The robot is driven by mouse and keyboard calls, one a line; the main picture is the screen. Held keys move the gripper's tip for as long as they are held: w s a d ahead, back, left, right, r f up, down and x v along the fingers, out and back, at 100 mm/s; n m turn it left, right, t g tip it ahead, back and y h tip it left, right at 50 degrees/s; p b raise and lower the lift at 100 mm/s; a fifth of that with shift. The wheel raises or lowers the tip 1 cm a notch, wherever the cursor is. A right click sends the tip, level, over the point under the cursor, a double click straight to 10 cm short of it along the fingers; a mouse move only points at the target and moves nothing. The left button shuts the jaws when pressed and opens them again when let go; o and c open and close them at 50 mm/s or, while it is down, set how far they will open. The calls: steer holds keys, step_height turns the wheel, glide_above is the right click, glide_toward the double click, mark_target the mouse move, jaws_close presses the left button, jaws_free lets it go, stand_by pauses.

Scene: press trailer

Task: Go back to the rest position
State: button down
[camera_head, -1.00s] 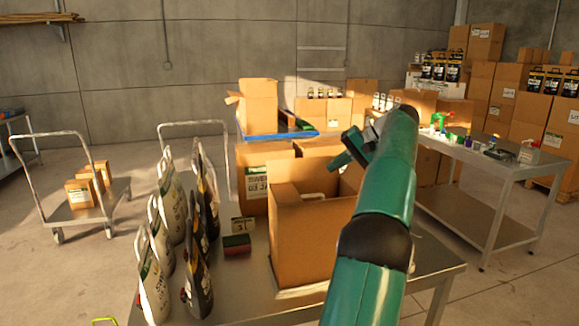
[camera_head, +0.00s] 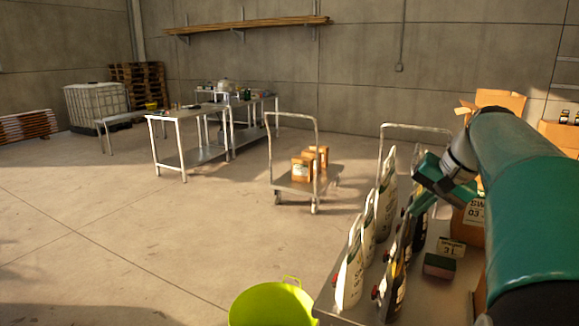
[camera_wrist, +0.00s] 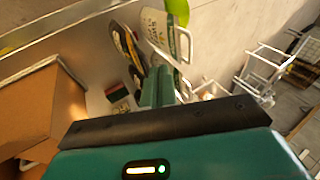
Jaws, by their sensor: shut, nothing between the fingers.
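My green arm reaches in from the right edge of the head view, with my gripper (camera_head: 418,204) at its end. My arm hides part of a cardboard box (camera_head: 473,222); an open box (camera_wrist: 45,110) shows in the wrist view.
A lime-green tub (camera_head: 272,305) stands on the floor by the table. A trolley (camera_head: 300,183) with small boxes is behind it. Metal tables (camera_head: 187,112) and a white caged tank (camera_head: 95,106) stand further back. The floor on the left is clear.

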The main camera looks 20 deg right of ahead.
steer(key=s+a+f+n, duration=0.1)
steer(key=a+f+n, duration=0.15)
steer(key=a, duration=0.85)
steer(key=s+a+f+n+h, duration=0.1)
steer(key=s+a+f+n, duration=0.2)
steer(key=s+a+f, duration=0.3)
steer(key=s+a+f+n+h, duration=0.1)
steer(key=s+a+f+n, duration=0.2)
steer(key=s+a+f, duration=0.4)
steer(key=a, duration=0.4)
steer(key=shift+s+f+n, duration=0.1)
steer(key=shift+n, duration=0.15)
